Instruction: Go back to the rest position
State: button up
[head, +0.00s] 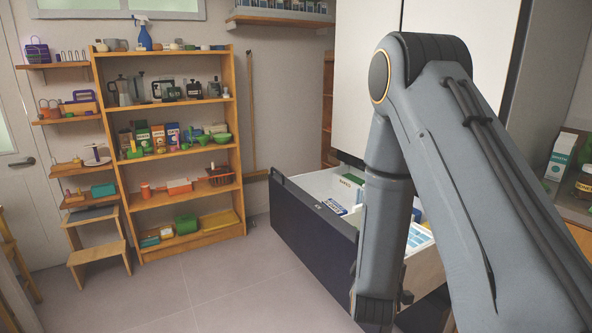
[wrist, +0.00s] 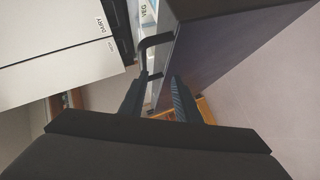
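My gripper (wrist: 158,80) shows in the wrist view with its two dark fingers apart and nothing visibly clasped between them. The black handle (wrist: 145,58) of the dark drawer front (wrist: 215,50) appears just beyond the fingertips; I cannot tell whether they touch. In the head view my grey arm fills the right side and bends down in front of the open drawer (head: 310,222). The fingers are not clearly visible there. The drawer is pulled out and holds several packages, among them a blue and white box (head: 335,207).
A wooden shelf unit (head: 240,130) with kitchen items stands at the back left, beside a step stool (head: 98,252). A tall white cabinet (head: 360,60) rises behind the drawer. A counter (head: 568,205) with a carton is at the right. The floor (head: 210,290) left of the drawer is clear.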

jog(key=s+r+m+g+y, duration=0.1)
jog(key=s+r+m+g, duration=0.1)
jog(key=s, duration=0.7)
jog(key=s+a+r+m+g+y, duration=0.1)
jog(key=s+r+m+g, duration=0.2)
jog(key=s, duration=0.7)
jog(key=s+a+r+m+g+y, duration=0.1)
jog(key=s+r+m+g, duration=0.2)
jog(key=s+m+g, duration=0.3)
jog(key=s+g, duration=0.3)
jog(key=shift+s+r, duration=0.2)
jog(key=shift+s, duration=0.15)
